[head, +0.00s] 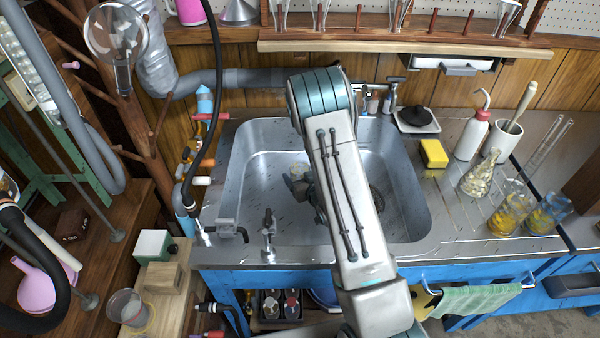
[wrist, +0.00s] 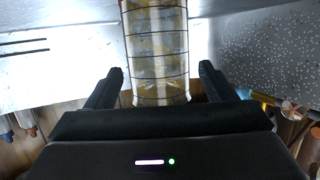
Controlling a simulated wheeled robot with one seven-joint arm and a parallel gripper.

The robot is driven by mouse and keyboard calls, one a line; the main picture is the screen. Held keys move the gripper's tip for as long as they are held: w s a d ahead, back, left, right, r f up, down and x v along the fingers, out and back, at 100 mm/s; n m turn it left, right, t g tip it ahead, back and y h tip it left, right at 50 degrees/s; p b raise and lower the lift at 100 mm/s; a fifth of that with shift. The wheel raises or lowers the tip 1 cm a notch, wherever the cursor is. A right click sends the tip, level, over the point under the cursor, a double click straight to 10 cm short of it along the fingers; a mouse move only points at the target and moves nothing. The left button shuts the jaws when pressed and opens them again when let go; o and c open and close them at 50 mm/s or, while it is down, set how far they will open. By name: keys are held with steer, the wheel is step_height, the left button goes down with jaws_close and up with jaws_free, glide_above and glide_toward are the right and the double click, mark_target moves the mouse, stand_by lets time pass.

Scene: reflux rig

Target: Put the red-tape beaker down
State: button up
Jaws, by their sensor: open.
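A clear glass beaker (wrist: 157,50) with dark lines around it and yellow-brown stains is between the fingers of my gripper (wrist: 160,82) in the wrist view. The fingers are spread, with one on each side of the beaker. I see no red tape on the part that shows, so I cannot tell if this is the red-tape beaker. In the head view my gripper (head: 297,184) is low inside the steel sink (head: 245,190), mostly hidden by my arm. A small pale-yellow glass part (head: 299,169) shows beside it. How the beaker rests is hidden.
On the right drainboard stand stained beakers (head: 508,212), a flask (head: 479,178), a wash bottle (head: 473,133) and a yellow sponge (head: 434,153). Taps (head: 268,235) rise at the sink's front edge. The sink's left floor is clear.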

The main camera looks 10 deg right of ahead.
steer(key=s+d+r+m+g+h, duration=0.25)
steer(key=s+r+g, duration=0.35)
steer(key=s+r, duration=0.5)
steer(key=s+a+r+g, duration=0.1)
steer(key=s+r+g, duration=0.2)
steer(key=s+r, duration=0.3)
steer(key=s+a+r+g, duration=0.1)
steer(key=s+r+g, duration=0.2)
steer(key=s, duration=1.1)
step_height(320, 180, up, 3)
steer(key=shift+s+a+f+g, duration=0.15)
steer(key=shift+a+g, duration=0.15)
steer(key=shift+a, duration=0.1)
